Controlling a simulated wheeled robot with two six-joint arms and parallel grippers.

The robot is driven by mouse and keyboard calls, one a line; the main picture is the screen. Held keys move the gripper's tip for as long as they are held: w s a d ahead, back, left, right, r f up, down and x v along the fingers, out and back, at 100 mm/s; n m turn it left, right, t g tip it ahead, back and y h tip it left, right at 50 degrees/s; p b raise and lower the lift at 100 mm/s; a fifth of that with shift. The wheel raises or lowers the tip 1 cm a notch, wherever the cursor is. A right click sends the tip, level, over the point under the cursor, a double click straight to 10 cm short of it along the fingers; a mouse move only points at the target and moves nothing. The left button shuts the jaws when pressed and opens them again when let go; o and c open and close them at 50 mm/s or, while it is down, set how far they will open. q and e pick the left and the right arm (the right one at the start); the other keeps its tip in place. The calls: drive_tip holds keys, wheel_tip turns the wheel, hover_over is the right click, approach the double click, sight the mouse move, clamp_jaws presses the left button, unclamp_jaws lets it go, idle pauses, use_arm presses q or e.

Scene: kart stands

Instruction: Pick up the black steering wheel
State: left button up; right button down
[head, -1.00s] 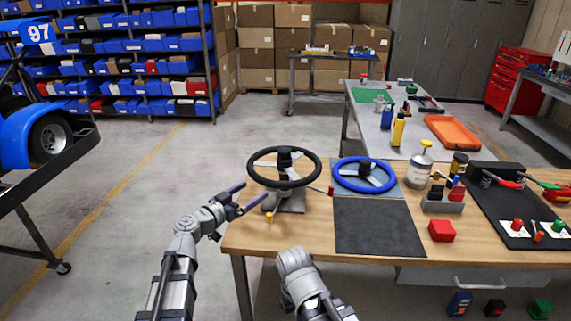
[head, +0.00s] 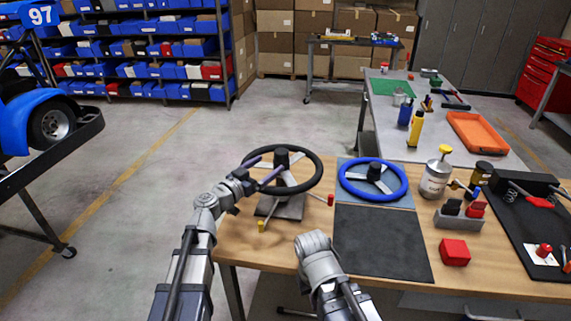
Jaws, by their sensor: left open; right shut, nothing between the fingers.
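The black steering wheel (head: 318,168) sits raised and tilted on a grey stand (head: 282,207) at the left end of the wooden table. My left gripper (head: 267,168) is open at the wheel's left rim, with its two purple-tinted fingers spread near the rim and spokes. I cannot tell whether the fingers touch the rim. The gripper hides part of the rim's left side. Of my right arm only the grey links show at the table's front edge; its fingers are not visible.
A blue steering wheel (head: 348,186) lies on a blue-grey mat right of the black one. A dark mat (head: 380,245) lies in front of it. Yellow- and red-tipped levers flank the stand.

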sight(276, 158)
use_arm(q)
drive_tip(key=shift+x, duration=3.9)
drive_tip(key=shift+a, duration=0.1)
clamp_jaws()
